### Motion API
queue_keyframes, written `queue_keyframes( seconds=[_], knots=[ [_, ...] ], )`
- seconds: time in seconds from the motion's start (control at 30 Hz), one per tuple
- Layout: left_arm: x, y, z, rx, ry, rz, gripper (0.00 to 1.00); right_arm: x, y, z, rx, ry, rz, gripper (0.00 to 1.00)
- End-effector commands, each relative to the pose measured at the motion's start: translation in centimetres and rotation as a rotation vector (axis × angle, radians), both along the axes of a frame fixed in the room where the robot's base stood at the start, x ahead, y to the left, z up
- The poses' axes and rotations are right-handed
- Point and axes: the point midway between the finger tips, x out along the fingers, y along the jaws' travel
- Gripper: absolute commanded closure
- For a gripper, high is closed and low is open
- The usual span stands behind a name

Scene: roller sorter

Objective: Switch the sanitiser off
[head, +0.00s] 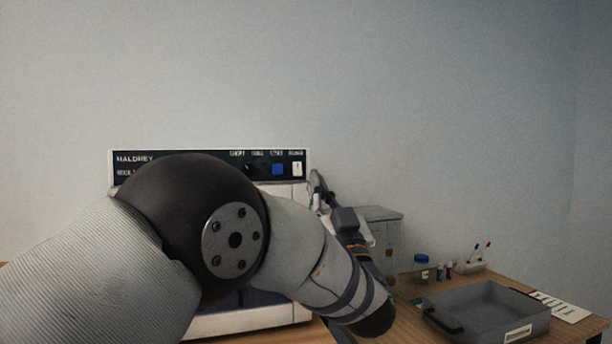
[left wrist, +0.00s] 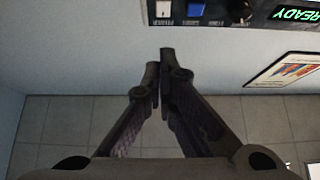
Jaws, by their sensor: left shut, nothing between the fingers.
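The sanitiser is the white machine with a dark control panel (head: 200,166) against the wall; my left arm hides most of its front. A black knob (head: 249,169), a blue button (head: 278,169) and a white switch (head: 297,169) sit at the panel's right. The left wrist view shows the panel upside down along its top edge, with the white switch (left wrist: 163,9), the blue button (left wrist: 195,9) and a green READY display (left wrist: 294,14). My left gripper (left wrist: 160,52) is shut and empty, its tips apart from the white switch in the picture. It also shows beside the panel's right end (head: 316,178).
A grey cabinet (head: 386,240) stands right of the machine. On the wooden table (head: 410,325) are a grey tray (head: 485,312), a blue-lidded jar (head: 421,262), small bottles and a pen holder (head: 470,266). The wall above the machine is clear.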

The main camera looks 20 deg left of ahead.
Motion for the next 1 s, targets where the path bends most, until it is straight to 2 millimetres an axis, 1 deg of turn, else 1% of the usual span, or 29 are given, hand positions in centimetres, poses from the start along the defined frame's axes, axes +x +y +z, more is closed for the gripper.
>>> queue_keyframes(
  seconds=[0.03, 0.2, 0.23, 0.3, 0.4, 0.53, 0.83, 0.87, 0.93, 1.0],
  knots=[
    [0.8, 0.6, 0.4, -0.003, 0.001, 0.002, 1.0, -0.2, 0.0, -0.2, 0.0, 0.006, 0.0, 1.0],
    [3.2, 2.3, 2.5, -0.001, 0.001, 0.002, 1.0, -0.5, 0.0, -0.5, 0.0, 0.02, 0.0, 1.0],
    [3.9, 2.6, 1.9, -0.002, 0.007, 0.002, 1.0, -0.8, 0.0, -0.8, 0.0, 0.028, 0.0, 1.0],
    [4.8, 3.2, 1.6, 0.0, 0.007, 0.002, 1.0, -1.1, 0.0, -1.1, 0.0, 0.039, 0.0, 1.0],
    [5.7, 3.8, 1.5, -0.001, 0.006, 0.002, 1.0, -1.4, 0.0, -1.4, 0.0, 0.049, 0.0, 1.0],
    [6.2, 4.2, 1.7, 0.0, 0.003, 0.001, 1.0, -1.5, 0.0, -1.5, 0.0, 0.052, 0.0, 1.0],
    [6.2, 4.2, 1.9, 0.001, 0.0, 0.001, 1.0, -1.5, 0.0, -1.5, 0.0, 0.051, 0.0, 1.0],
    [6.3, 4.3, 1.7, 0.003, -0.002, 0.001, 1.0, -1.6, 0.0, -1.6, -0.001, 0.055, 0.001, 1.0],
    [6.8, 4.5, 0.8, 0.02, -0.019, 0.003, 1.0, -2.3, 0.0, -2.3, -0.001, 0.08, 0.002, 1.0],
    [7.4, 4.7, -0.3, 0.054, -0.059, 0.003, 1.0, -3.4, 0.0, -3.5, 0.0, 0.119, 0.002, 1.0]
  ],
)
